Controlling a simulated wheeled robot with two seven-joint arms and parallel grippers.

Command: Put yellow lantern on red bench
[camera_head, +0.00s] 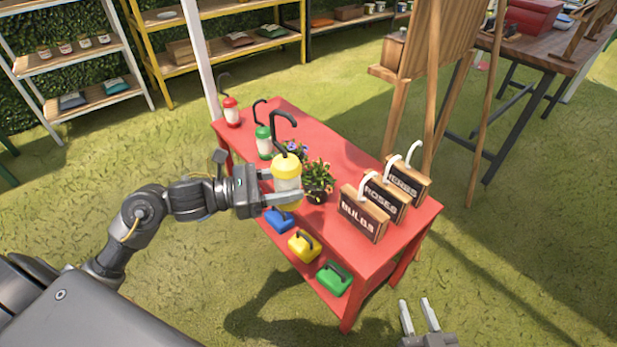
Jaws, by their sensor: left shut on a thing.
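The yellow lantern (286,168) has a yellow top, a pale clear body and a black hook handle. My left gripper (284,187) is shut on it, with a finger on either side of its body. The lantern is upright over the near long edge of the red bench (295,120). I cannot tell whether its base touches the bench top. My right gripper (418,316) is open and empty at the bottom, over the grass and apart from the bench.
On the bench stand a red lantern (231,112), a green lantern (264,142), a potted plant (318,178) and wooden signs including the bulbs sign (363,212). Blue, yellow and green boxes (334,279) sit on its lower shelf. A wooden easel (430,60) stands behind.

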